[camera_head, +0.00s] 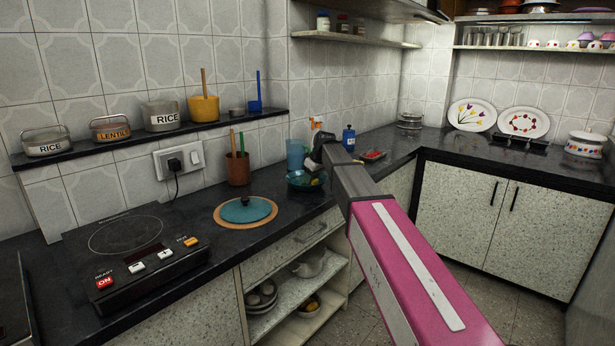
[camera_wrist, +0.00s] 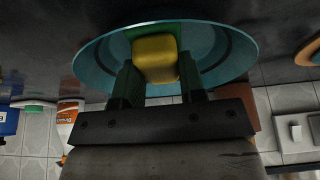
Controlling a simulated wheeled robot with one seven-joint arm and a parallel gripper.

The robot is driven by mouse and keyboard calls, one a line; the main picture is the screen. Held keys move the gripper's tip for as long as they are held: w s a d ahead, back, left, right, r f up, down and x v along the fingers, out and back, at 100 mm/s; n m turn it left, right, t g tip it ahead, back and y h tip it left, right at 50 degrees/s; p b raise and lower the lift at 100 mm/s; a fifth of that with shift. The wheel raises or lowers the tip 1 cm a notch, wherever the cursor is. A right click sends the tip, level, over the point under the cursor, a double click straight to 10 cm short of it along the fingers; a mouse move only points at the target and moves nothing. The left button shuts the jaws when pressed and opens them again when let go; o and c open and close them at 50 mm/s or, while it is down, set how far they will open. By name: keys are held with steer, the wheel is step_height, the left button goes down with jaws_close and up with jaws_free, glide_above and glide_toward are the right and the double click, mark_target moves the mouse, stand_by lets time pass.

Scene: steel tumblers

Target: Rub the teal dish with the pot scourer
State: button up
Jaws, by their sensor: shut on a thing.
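The teal dish (camera_head: 294,183), round, shallow and see-through, stands on the dark counter. It fills the top of the wrist view (camera_wrist: 95,62). My gripper (camera_head: 314,172) reaches down over the dish from behind its right side. In the wrist view, my gripper's two dark fingers (camera_wrist: 160,84) are shut on the pot scourer (camera_wrist: 155,58), a yellow block with a green layer. The scourer is at the dish's inside; I cannot tell if it touches the surface. In the head view my gripper partly hides it.
A teal lid (camera_head: 246,209) lies on a round wooden board left of the dish. A blue tumbler (camera_head: 297,154), an orange-and-white spray bottle (camera_head: 315,130) and a blue bottle (camera_head: 348,138) stand close behind. A red tray (camera_head: 373,156) is to the right.

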steer(key=shift+w+a, duration=0.3)
steer(key=shift+a, duration=0.3)
steer(key=shift+w+a, duration=0.95)
steer(key=shift+a, duration=0.1)
step_height(320, 180, up, 8)
